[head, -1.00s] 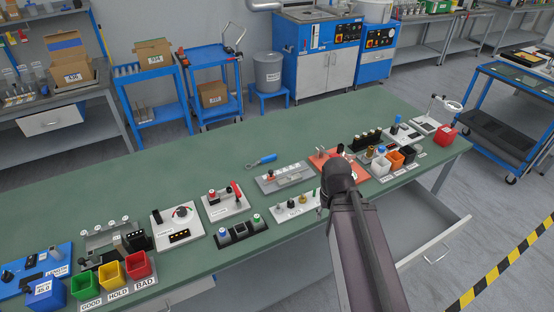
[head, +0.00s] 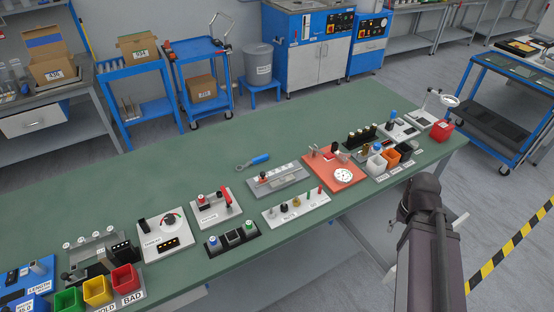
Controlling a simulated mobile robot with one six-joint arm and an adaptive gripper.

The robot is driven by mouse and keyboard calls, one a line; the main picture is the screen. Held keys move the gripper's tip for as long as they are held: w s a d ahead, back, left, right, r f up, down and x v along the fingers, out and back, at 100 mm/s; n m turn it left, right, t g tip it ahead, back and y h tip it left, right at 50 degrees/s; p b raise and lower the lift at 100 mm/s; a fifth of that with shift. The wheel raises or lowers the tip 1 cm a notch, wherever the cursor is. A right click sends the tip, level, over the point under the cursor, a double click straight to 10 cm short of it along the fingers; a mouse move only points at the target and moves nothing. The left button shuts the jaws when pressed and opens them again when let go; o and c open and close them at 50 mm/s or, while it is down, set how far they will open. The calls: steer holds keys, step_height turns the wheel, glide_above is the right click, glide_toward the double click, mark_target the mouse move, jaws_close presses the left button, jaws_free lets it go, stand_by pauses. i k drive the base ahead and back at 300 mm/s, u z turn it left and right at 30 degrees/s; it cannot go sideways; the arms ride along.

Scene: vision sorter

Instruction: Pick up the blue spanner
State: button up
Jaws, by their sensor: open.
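The blue spanner (head: 261,159) lies flat on the green bench top (head: 190,165), near the middle of the head view. Its blue handle points to the right and its metal head to the left. Bare bench surrounds it, and a grey tray with small parts (head: 277,180) sits just in front of it. My dark arm shows at the lower right, beyond the bench's front edge and well away from the spanner. My gripper itself does not show.
An orange board (head: 347,180) and a white board with several pegs (head: 296,209) stand right and front of the spanner. A red-handled fixture (head: 216,208) stands to its front left. Green, yellow and red bins (head: 125,277) stand at the front left. The bench behind the spanner is clear.

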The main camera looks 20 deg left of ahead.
mark_target(258, 159)
steer(key=z, duration=0.5)
steer(key=k, duration=0.7)
steer(key=u, duration=1.45)
steer(key=i, duration=0.9)
steer(key=z, duration=0.1)
